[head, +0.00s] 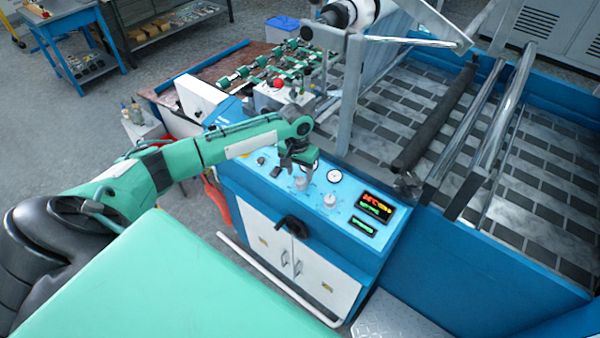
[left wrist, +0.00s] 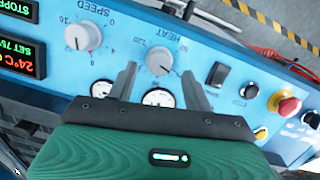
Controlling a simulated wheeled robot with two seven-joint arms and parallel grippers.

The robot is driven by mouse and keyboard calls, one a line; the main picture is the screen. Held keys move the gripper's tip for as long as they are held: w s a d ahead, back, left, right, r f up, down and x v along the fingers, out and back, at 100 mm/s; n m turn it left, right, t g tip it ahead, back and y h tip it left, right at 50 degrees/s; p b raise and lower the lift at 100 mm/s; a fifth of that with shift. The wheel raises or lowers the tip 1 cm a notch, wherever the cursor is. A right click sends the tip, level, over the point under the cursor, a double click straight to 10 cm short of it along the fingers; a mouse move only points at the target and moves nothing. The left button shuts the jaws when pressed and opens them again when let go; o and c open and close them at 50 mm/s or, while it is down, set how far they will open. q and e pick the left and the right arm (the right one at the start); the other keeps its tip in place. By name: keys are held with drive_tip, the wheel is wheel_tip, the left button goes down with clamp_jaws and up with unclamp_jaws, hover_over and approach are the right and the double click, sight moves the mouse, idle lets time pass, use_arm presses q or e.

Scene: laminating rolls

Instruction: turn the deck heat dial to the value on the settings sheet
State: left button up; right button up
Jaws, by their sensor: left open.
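The heat dial is a pale grey knob on the blue control panel (head: 350,215). In the left wrist view the heat dial (left wrist: 160,61) sits by the upside-down HEAT label, with scale marks around it. My left gripper (head: 300,170) is over the panel, pointing down. In the left wrist view its two fingers (left wrist: 158,72) are apart, one on each side of the heat dial; I cannot tell whether they touch it. The display (left wrist: 21,60) shows red and green text, including 24°C and a SET line, partly cut off. I see no readable settings sheet. My right gripper is out of view.
The speed dial (left wrist: 82,37) stands beside the heat dial. Gauges (left wrist: 157,98), a black switch (left wrist: 217,74) and a red stop button (left wrist: 289,105) are close by. Rollers and a metal frame (head: 350,95) rise behind the panel. A black handle (head: 291,226) sticks out in front.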

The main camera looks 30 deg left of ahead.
sight(301, 183)
use_arm(q)
drive_tip(key=shift+d+f, duration=0.1)
drive_tip(key=shift+f, duration=1.2)
drive_tip(key=c, duration=1)
